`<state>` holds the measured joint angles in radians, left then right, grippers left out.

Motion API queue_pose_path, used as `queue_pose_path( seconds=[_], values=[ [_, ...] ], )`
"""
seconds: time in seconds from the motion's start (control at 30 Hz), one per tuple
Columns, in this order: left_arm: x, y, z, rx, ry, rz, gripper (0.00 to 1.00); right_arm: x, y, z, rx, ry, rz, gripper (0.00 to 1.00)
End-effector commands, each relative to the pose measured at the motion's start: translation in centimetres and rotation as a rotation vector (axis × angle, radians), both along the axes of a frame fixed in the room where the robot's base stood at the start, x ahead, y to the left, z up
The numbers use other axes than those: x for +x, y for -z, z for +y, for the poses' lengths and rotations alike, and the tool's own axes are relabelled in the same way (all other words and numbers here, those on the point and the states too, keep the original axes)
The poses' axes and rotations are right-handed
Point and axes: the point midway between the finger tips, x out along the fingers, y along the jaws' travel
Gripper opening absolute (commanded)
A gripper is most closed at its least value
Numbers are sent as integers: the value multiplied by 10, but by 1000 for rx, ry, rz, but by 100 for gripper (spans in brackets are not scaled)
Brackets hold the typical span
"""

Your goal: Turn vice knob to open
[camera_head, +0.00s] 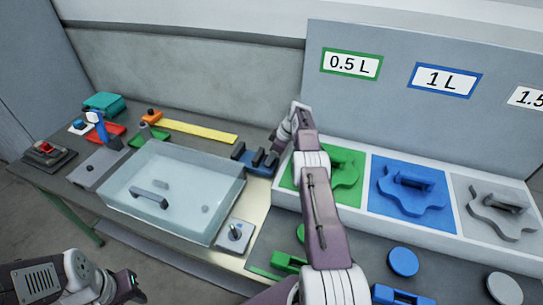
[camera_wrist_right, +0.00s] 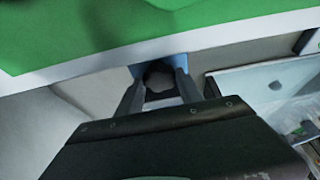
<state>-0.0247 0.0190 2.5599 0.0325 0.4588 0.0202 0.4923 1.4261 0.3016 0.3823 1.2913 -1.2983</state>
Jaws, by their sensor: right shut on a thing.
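The blue vice (camera_head: 255,160) sits on the bench just right of the clear box, with dark jaws on top. My right arm reaches over to its right end, and the right gripper (camera_head: 279,142) is small and partly hidden there. In the right wrist view the gripper (camera_wrist_right: 160,92) has its two fingers on either side of a dark round knob (camera_wrist_right: 159,78), shut on it, with a blue part of the vice (camera_wrist_right: 181,62) just beyond. My left gripper (camera_head: 128,289) is at the lower left, away from the vice; its opening is unclear.
A clear lidded box (camera_head: 175,190) stands left of the vice. A white tray (camera_head: 452,240) with green, blue and grey sections is close on the right. A yellow strip (camera_head: 200,131) lies behind. A small plate with a lever (camera_head: 236,234) is in front.

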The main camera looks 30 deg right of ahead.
Motion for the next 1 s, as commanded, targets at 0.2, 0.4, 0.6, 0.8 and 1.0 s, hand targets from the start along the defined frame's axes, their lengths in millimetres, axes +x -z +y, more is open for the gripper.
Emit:
queue_pose_path(
  seconds=[0.2, 0.4, 0.6, 0.8, 1.0],
  values=[
    [0, 0, 0, 0, 0, 0, 36, 1, -3, -1, -3, 0, -7, 3],
    [0, 0, 0, 0, 0, 0, 36, 1, -3, -1, -3, 1, -7, 57],
    [0, 0, 0, 0, 0, 0, 36, 1, -1, -1, -2, 0, -3, 65],
    [0, 1, 0, 0, 0, 0, 36, 0, -4, -2, -2, 0, -3, 65],
    [0, 9, 0, 0, 0, 0, 36, -10, -36, -11, -4, 2, -7, 65]
  ],
)
